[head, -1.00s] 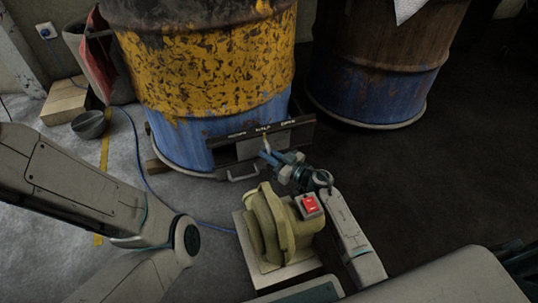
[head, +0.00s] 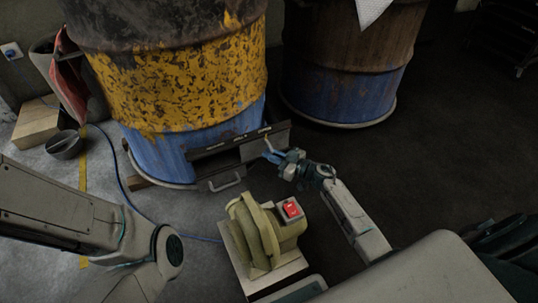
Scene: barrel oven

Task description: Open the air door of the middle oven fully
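The middle oven is a rusty yellow and blue barrel (head: 180,85). Low on its front is a dark panel with small white labels along its top. A grey air door plate (head: 254,149) sits in the panel's right part, with a dark opening (head: 216,161) to its left. A thin yellowish handle (head: 267,139) stands up from the plate under the right-hand label. My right gripper (head: 270,153) is at the plate, its blue fingers close to the handle. Whether they touch it or are closed is too small to tell. My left gripper is out of view.
A yellowish blower with a red switch (head: 291,209) stands on a pale base in front of the oven. A metal pull handle (head: 225,182) sticks out below the panel. Another barrel (head: 345,75) stands to the right. The dark floor at right is clear.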

